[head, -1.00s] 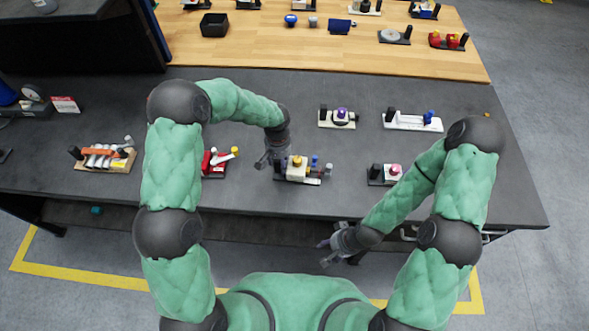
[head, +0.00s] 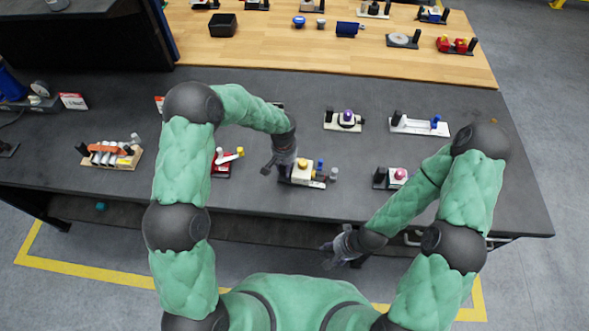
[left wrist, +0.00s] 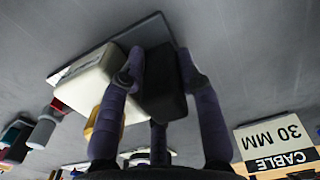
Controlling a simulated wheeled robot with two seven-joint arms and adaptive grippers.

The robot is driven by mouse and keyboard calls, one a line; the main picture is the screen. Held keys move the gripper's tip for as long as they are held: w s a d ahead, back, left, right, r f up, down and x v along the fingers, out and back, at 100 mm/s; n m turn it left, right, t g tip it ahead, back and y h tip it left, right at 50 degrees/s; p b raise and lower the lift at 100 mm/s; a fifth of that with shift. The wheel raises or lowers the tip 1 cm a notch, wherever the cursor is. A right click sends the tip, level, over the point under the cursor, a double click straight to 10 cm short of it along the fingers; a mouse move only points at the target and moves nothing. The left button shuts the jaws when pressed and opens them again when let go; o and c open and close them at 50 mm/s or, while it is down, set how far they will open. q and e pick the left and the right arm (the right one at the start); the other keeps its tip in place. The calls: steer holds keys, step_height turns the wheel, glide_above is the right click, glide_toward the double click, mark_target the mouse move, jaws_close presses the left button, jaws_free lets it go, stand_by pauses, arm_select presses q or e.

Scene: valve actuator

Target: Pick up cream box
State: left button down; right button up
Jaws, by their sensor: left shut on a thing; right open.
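The cream box (head: 301,172) with a yellow knob on top sits on a light plate on the dark table, in the middle of the head view. The cream box (left wrist: 88,84) shows in the left wrist view beside a black block on the same plate. My left gripper (head: 276,165) is at the plate's left end. In the left wrist view my left gripper (left wrist: 160,72) has its fingers on both sides of the black block (left wrist: 163,92), shut on it; one finger lies against or close to the cream box. My right gripper (head: 335,251) is open and empty at the table's front edge.
A red device (head: 222,165) stands left of my left gripper, and a device with a pink knob (head: 396,178) stands to the right. Two light-plated devices (head: 345,120) (head: 420,126) lie behind. A "CABLE 30 MM" label (left wrist: 275,143) shows in the left wrist view.

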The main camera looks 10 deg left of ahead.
arm_select(q)
step_height(320, 180, up, 9)
steer(key=f, duration=0.6)
steer(key=shift+w+a, duration=0.15)
steer(key=shift+w, duration=0.15)
steer(key=shift+f, duration=1.1)
steer(key=shift+f, duration=0.35)
steer(key=shift+s+f, duration=0.2)
arm_select(e)
steer(key=shift+c, duration=0.3)
